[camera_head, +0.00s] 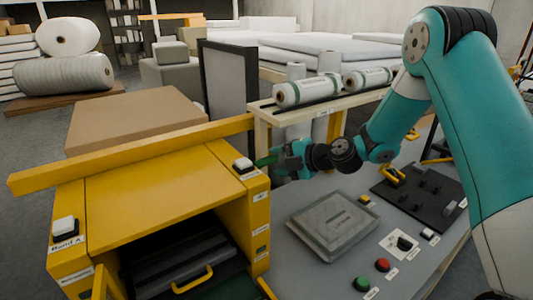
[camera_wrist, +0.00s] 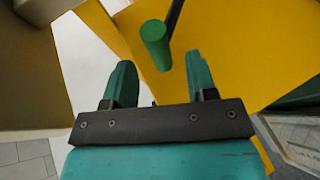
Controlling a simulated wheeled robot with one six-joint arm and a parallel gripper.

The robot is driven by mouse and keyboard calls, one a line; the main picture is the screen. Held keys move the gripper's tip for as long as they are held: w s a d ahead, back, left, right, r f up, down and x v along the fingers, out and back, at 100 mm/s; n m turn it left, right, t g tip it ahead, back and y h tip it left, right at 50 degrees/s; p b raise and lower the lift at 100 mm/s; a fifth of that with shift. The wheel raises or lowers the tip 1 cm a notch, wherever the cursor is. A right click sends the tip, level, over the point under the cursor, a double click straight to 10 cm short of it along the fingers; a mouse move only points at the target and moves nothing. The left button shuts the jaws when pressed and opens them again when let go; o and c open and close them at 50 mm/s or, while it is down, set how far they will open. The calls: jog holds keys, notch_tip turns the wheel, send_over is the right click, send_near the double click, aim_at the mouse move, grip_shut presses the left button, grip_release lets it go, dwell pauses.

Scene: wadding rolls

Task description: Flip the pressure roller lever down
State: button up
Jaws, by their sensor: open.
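The lever shows in the wrist view as a green cylindrical grip (camera_wrist: 155,42) on a thin dark rod, in front of a yellow panel. Its base is out of view. My gripper (camera_wrist: 160,72) is open, with its two green fingers apart and nothing between them. The grip lies ahead of the fingertips, between their lines, apart from both. In the head view my gripper (camera_head: 283,158) is beside the right side of the yellow machine (camera_head: 140,195). A small green piece (camera_head: 265,160) shows there at the machine's edge, partly blended with the fingers.
A grey control table (camera_head: 300,270) with a grey plate (camera_head: 333,226), a green button (camera_head: 362,284) and a red button (camera_head: 382,265) lies below my arm. White push buttons (camera_head: 243,164) sit on the machine. A shelf with rolls (camera_head: 308,90) stands behind my gripper.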

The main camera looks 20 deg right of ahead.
aim_at(270, 161)
jog(key=shift+p+x, duration=0.65)
jog(key=shift+x, duration=1.55)
jog(key=shift+c, duration=0.4)
grip_shut()
